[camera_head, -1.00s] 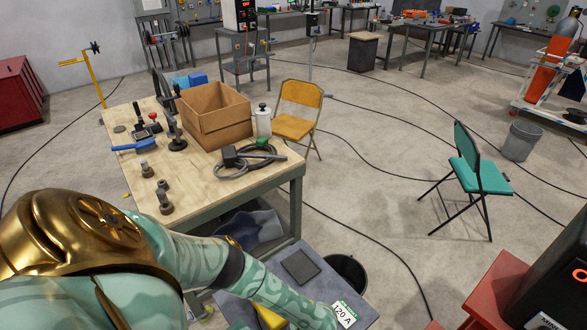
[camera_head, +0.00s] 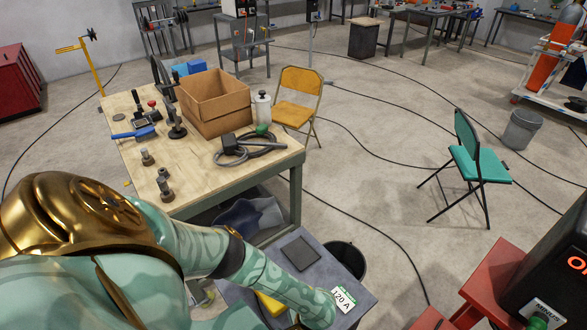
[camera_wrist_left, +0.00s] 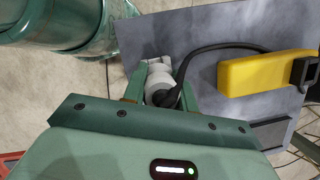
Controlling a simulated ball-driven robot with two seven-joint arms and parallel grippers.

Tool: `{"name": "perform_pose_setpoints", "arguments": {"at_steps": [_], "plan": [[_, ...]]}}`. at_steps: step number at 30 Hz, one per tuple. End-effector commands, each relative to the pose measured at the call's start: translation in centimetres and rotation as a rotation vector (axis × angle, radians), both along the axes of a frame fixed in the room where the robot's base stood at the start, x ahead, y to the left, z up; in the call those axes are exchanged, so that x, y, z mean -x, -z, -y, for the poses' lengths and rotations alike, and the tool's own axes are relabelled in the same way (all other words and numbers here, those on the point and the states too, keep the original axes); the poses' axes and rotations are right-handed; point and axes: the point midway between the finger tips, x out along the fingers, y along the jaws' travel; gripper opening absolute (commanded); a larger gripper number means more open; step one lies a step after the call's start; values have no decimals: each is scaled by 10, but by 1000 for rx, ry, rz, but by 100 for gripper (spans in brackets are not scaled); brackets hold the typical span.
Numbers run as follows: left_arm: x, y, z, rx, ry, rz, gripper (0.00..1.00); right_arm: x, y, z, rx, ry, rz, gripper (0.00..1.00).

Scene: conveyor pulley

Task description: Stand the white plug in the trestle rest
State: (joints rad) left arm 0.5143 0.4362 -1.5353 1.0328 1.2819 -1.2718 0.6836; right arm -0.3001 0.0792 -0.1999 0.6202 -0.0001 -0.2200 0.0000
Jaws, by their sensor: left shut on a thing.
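The white plug (camera_wrist_left: 160,72) shows in the left wrist view, between the two green fingers of my left gripper (camera_wrist_left: 160,88). My left gripper is shut on it. A black cable (camera_wrist_left: 192,62) runs from the plug and curves to the right over the grey tabletop (camera_wrist_left: 215,28). In the head view my left arm reaches over the small grey table (camera_head: 318,268) at the bottom, and the gripper itself is hidden or out of frame there. I cannot make out the trestle rest for certain in either view. My right gripper is in neither view.
A yellow block with a black end (camera_wrist_left: 262,73) and a dark flat pad (camera_wrist_left: 272,134) lie on the grey tabletop. A black bucket (camera_head: 347,259) stands beside that table. The wooden workbench (camera_head: 200,165) is beyond. A black machine (camera_head: 550,275) and red stand (camera_head: 490,278) are at right.

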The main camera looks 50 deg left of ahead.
Motion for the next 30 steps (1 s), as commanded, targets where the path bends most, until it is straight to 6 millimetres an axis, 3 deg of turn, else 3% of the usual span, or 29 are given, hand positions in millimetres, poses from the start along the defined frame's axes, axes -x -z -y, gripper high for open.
{"name": "perform_pose_setpoints", "arguments": {"at_steps": [30], "plan": [[0,14,0,0,-1,0,0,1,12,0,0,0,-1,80]]}}
